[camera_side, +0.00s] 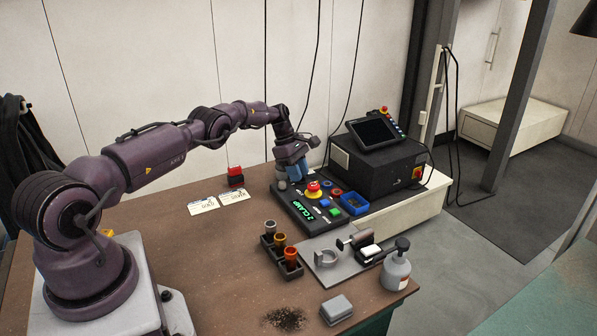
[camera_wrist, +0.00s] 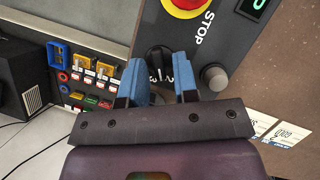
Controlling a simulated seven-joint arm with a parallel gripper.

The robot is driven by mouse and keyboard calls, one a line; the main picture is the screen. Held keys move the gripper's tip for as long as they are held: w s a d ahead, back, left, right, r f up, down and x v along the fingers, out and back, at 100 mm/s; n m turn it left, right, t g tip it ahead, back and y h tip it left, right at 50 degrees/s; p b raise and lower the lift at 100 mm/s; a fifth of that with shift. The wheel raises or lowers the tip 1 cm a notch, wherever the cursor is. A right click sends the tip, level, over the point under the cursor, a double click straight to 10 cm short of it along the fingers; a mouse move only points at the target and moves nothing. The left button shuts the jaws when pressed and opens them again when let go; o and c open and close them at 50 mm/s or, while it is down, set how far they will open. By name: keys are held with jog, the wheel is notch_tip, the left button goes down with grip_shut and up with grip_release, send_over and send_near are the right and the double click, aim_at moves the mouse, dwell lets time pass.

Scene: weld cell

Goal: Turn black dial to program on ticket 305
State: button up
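The black dial (camera_wrist: 157,58) with a pale pointer mark is on the dark control panel (camera_wrist: 225,45), between my gripper's two blue fingertips in the wrist view. My gripper (camera_wrist: 161,70) is open, with gaps visible on both sides of the dial. In the side view my gripper (camera_side: 294,170) is low over the panel's back left end and hides the dial.
A red emergency stop button (camera_side: 313,187) and a grey knob (camera_wrist: 214,77) sit close to the dial. Coloured buttons and a blue tray (camera_side: 354,204) are further right. A red block (camera_side: 235,177) stands behind the tickets.

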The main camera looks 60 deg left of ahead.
jog(key=shift+o, duration=0.5)
jog(key=shift+r, duration=0.1)
jog(key=shift+a+r, duration=0.15)
jog(key=shift+r, duration=0.15)
jog(key=v, duration=1.2)
jog(key=shift+s, duration=0.1)
jog(key=w+d+r+g+y, duration=0.1)
jog(key=w+d+g+y, duration=0.1)
jog(key=w+d, duration=0.3)
jog(key=f+n, duration=0.1)
jog(key=f, duration=0.3)
jog(key=s+f+n+y, duration=0.1)
jog(key=f, duration=0.3)
jog(key=s+f+n, duration=0.1)
jog(key=f, duration=0.4)
jog(key=shift+y, duration=0.4)
